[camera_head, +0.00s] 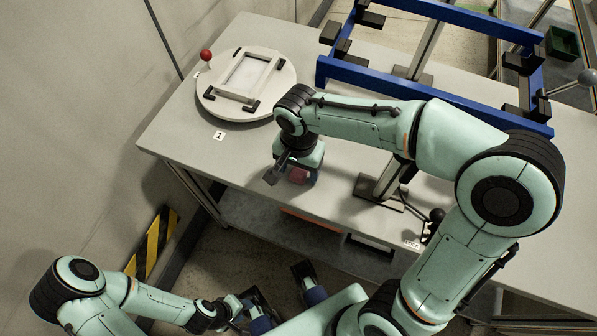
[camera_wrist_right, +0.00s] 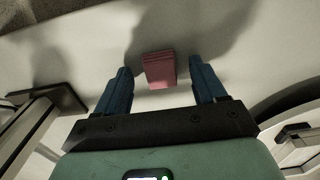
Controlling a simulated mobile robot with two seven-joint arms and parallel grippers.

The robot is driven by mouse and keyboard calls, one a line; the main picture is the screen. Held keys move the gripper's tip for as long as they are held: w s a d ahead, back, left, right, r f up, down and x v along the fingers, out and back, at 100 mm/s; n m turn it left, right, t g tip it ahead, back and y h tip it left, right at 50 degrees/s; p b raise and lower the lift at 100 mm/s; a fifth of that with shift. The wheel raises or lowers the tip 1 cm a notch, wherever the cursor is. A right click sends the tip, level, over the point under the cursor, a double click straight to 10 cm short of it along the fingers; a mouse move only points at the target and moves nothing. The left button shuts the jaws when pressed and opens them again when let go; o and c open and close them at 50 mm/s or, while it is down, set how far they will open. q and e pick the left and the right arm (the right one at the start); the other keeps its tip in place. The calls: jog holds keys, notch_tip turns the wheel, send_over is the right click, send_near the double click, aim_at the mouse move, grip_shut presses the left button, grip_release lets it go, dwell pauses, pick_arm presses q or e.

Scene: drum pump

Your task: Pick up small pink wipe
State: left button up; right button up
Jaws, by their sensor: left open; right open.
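The small pink wipe (camera_head: 298,174) is a folded pink pad lying on the grey table near its front edge. In the right wrist view the wipe (camera_wrist_right: 158,70) lies between the blue fingers of my right gripper (camera_wrist_right: 161,66), with a gap on both sides. In the head view my right gripper (camera_head: 293,178) points down over the wipe and partly hides it. It is open and not holding the wipe. My left gripper (camera_head: 280,284) is open and empty, low in front of the table.
A round white turntable with a frame (camera_head: 247,84) and a red-knobbed lever (camera_head: 206,56) stands at the left of the table (camera_head: 180,130). A blue frame (camera_head: 435,95) stands at the back right. A metal post base (camera_head: 380,192) is right of the wipe.

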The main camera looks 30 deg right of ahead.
aim_at(298, 172)
jog(key=c, duration=1.2)
jog(key=shift+r, duration=0.1)
notch_tip(298, 172, up, 20)
jog(key=p, duration=0.4)
